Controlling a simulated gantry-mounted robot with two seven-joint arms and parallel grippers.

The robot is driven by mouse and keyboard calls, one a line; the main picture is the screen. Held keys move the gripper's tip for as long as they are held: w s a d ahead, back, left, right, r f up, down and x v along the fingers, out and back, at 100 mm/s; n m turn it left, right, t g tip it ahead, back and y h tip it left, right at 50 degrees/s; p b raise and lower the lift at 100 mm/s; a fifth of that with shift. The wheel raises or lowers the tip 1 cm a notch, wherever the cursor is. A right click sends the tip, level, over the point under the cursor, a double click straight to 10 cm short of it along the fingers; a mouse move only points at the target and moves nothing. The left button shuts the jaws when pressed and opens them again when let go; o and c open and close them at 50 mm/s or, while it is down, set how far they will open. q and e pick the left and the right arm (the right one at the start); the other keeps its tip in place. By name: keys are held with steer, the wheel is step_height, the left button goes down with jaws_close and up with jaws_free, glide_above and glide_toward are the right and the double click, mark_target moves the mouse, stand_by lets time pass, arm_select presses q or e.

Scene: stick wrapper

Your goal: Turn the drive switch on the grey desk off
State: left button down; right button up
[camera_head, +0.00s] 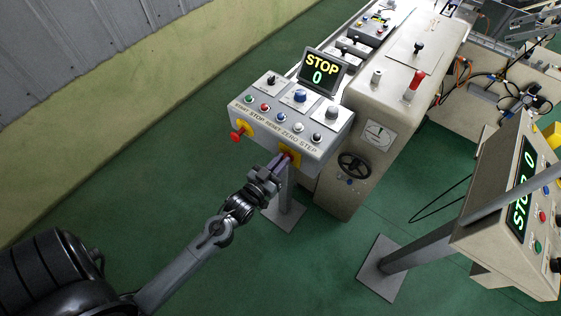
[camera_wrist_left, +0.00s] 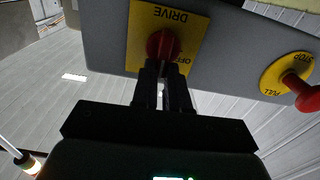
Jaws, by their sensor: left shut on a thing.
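The grey desk (camera_head: 316,105) is a sloped control box with several buttons, standing on a post. Its drive switch is a red knob on a yellow plate (camera_head: 295,153) on the front face. In the left wrist view the red knob (camera_wrist_left: 162,45) sits on the yellow plate (camera_wrist_left: 143,30), whose words DRIVE and OFF appear upside down. My left gripper (camera_head: 279,163) reaches the switch from the lower left and is shut on the red knob. Its two dark fingers (camera_wrist_left: 164,72) hide the knob's lower part, so its exact setting is unclear. My right gripper is not in view.
A red pull-stop knob (camera_head: 237,135) sticks out at the desk's left end, also in the left wrist view (camera_wrist_left: 305,95). A display (camera_head: 322,70) reads STOP 0. A beige machine (camera_head: 385,95) with a black handwheel (camera_head: 354,166) stands right. Another panel (camera_head: 490,180) is far right.

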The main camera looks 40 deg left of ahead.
arm_select(q)
steer(key=n+p, duration=0.2)
steer(key=n, duration=0.1)
steer(key=a+n+p, duration=0.1)
steer(key=n+p, duration=0.2)
steer(key=n, duration=0.1)
steer(key=shift+p, duration=0.35)
steer(key=n+p, duration=0.1)
steer(key=n, duration=0.1)
steer(key=n+p, duration=0.1)
steer(key=n, duration=0.1)
steer(key=f+n+p, duration=0.1)
steer(key=shift+a+n, duration=0.35)
steer(key=shift+n, duration=0.05)
steer(key=shift+f+n+p, duration=0.25)
steer(key=shift+n+p, duration=0.3)
steer(key=shift+n, duration=0.7)
steer(key=shift+f+n+p, duration=0.2)
steer(key=shift+n+p, duration=0.3)
steer(key=shift+n, duration=0.75)
steer(key=shift+s, duration=0.1)
steer(key=c, duration=1.1)
jaws_free()
steer(key=shift+c, duration=0.2)
